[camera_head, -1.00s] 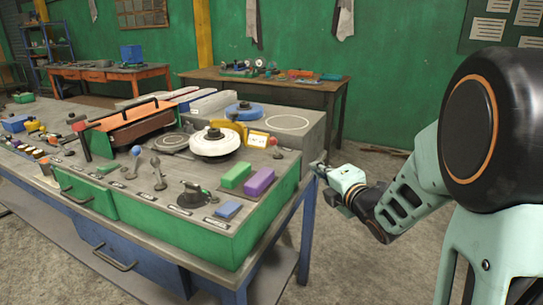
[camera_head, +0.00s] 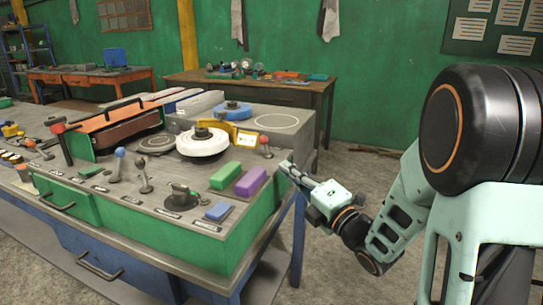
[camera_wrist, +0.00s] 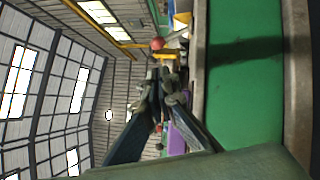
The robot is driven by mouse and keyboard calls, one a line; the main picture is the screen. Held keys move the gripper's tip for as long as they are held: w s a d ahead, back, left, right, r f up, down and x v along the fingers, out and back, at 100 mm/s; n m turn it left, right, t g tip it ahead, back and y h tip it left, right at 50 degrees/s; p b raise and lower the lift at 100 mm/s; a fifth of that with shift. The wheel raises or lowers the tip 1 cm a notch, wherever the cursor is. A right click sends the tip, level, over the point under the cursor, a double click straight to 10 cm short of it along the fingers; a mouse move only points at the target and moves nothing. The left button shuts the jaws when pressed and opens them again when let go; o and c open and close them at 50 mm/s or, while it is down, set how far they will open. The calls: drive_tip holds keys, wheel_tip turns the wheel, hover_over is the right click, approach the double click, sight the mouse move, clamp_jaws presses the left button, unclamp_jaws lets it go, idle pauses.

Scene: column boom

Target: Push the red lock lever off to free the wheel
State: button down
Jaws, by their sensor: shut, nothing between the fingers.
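A small lever with a red ball (camera_head: 265,141) stands upright at the right end of the grey bench top, beside a yellow part. The wheel, a white disc with a black hub (camera_head: 202,142), lies left of it. My gripper (camera_head: 286,168) is shut and empty at the right edge of the bench, in front of and right of the red lever, apart from it. In the wrist view my fingertips (camera_wrist: 164,80) are together, and the red ball (camera_wrist: 157,43) shows beyond them. The lever's lower part is hard to make out there.
Purple (camera_head: 251,182) and green (camera_head: 225,175) blocks lie on the bench near my gripper, with a blue block (camera_head: 218,211) in front. A black knob (camera_head: 181,196) and a blue-balled lever (camera_head: 119,153) stand farther left. A yellow bracket (camera_head: 242,135) sits between wheel and red lever.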

sight(267, 149)
drive_tip(key=x, duration=0.9)
drive_tip(key=shift+w+a+p, duration=0.2)
drive_tip(key=shift+w+p, duration=0.05)
drive_tip(key=shift+p, duration=0.1)
drive_tip(key=shift+r, duration=0.15)
drive_tip(key=shift+w+r+m+p, duration=0.15)
drive_tip(key=shift+m+p, duration=0.15)
